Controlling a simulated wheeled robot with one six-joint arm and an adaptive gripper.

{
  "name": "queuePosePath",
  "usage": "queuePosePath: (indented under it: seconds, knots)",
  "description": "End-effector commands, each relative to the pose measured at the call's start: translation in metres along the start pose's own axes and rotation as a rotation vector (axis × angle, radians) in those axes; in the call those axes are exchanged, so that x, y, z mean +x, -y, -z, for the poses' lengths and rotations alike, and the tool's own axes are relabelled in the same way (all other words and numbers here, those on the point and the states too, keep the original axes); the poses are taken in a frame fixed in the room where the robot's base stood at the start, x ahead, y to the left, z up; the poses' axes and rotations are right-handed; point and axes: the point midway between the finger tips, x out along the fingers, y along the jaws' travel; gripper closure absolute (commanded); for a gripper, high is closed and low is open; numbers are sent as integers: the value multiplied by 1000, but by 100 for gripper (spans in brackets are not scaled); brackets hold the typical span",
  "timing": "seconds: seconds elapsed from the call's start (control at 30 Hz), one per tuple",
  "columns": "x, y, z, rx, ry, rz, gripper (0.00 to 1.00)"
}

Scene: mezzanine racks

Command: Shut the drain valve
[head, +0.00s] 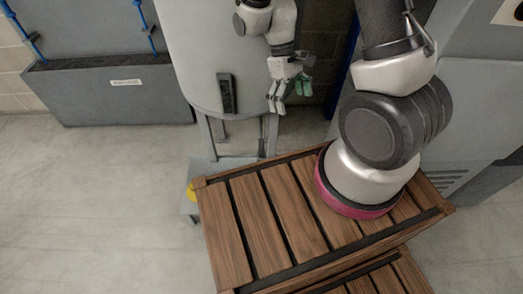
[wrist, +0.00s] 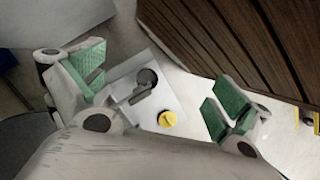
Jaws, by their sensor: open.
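I cannot tell for sure which is the drain valve. In the head view the yellow part (head: 191,191) shows at the plate's edge, partly behind the wooden platform. My gripper (head: 289,98) hangs beside the grey tank, open and empty. In the wrist view its green-padded fingers (wrist: 158,94) stand apart on either side of the plate, touching nothing visible.
The grey tank (head: 200,45) stands on legs with a dark slotted part (head: 227,93) on its front. A slatted wooden platform (head: 256,215) is close in front. A grey trough (head: 110,90) stands at the left wall. The floor at left is clear.

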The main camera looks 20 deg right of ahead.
Motion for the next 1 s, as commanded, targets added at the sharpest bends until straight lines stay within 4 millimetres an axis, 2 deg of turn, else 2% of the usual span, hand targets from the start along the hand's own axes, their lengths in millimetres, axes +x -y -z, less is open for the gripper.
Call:
queuePosePath:
  seconds: [0.03,0.2,0.4,0.47,0.5,0.6,0.63,0.7,0.83,1.0]
  knots:
    - [26,2,12,-51,29,0,0]
    - [109,6,51,-246,48,-9,0]
    - [190,7,89,-482,-2,-37,0]
    - [209,5,107,-570,-49,-59,0]
    - [215,2,126,-641,-104,-88,0]
    - [201,-3,172,-793,-243,-180,0]
    - [198,-4,180,-828,-268,-201,0]
    - [195,-5,188,-889,-299,-234,0]
    - [195,-6,194,-946,-312,-256,0]
    - [214,-7,200,-954,-307,-254,0]
